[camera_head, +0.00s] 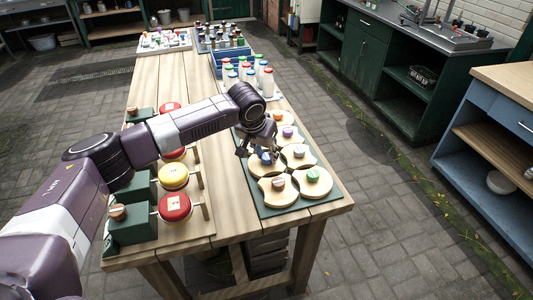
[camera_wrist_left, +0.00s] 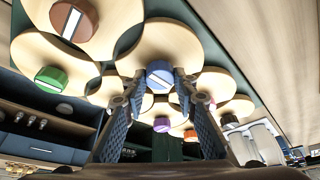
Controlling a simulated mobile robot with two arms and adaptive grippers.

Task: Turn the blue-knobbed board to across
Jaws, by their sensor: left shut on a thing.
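The blue-knobbed board (camera_head: 257,168) is a pale round wooden board with a cut edge, lying on a dark green tray (camera_head: 327,200) among similar boards. My left gripper (camera_head: 262,157) reaches over it from the left and hides part of it. In the left wrist view, the blue knob (camera_wrist_left: 160,76) with a white stripe sits between the two fingertips of my left gripper (camera_wrist_left: 158,95), which is shut on it. Its pale board (camera_wrist_left: 160,42) surrounds the knob there. The stripe's exact angle on the tray is hard to judge. My right gripper is out of view.
Neighbouring boards have a brown knob (camera_head: 278,184), a green knob (camera_head: 313,175), a purple knob (camera_head: 287,132) and an orange knob (camera_head: 278,115). Capped bottles (camera_head: 267,82) stand behind the tray. Red and yellow discs (camera_head: 174,177) on green blocks stand left, under my arm.

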